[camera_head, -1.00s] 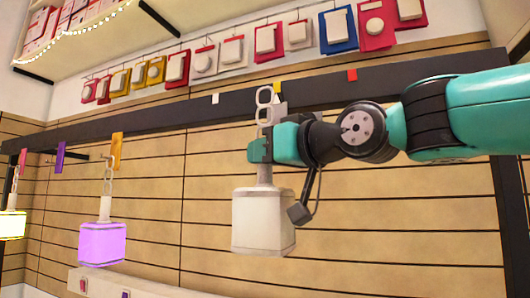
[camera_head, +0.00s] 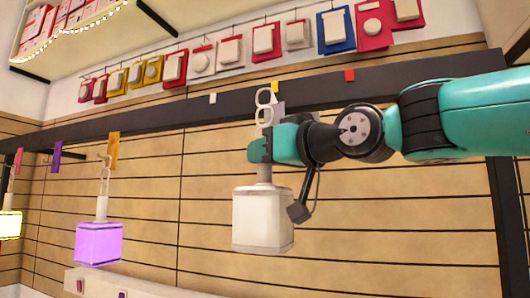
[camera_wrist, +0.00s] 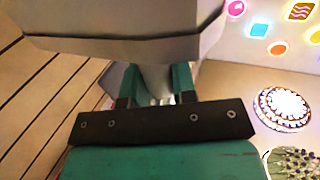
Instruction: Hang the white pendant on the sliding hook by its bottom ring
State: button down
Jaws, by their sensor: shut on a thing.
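The white pendant (camera_head: 262,222) is a pale box-shaped lamp with a stem and a short chain of pale rings (camera_head: 264,97) above it. My gripper (camera_head: 262,150) is shut on its stem, and the pendant hangs upright below the fingers. The rings stand above the gripper, in front of the dark rail (camera_head: 180,118) in the picture. I cannot tell how far they are from it. In the wrist view, the green fingers (camera_wrist: 155,85) close around the pale stem, and the pendant's body (camera_wrist: 120,35) fills the top. I cannot tell which hook is the sliding one.
A purple lit pendant (camera_head: 98,243) hangs by its chain below an orange tag (camera_head: 113,150) at left. A yellow lit pendant (camera_head: 10,225) hangs at the far left. A purple tag (camera_head: 56,156) lies between. White, yellow and red (camera_head: 349,75) markers sit along the rail.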

jog(key=shift+w+d, duration=0.3)
jog(key=shift+w, duration=0.7)
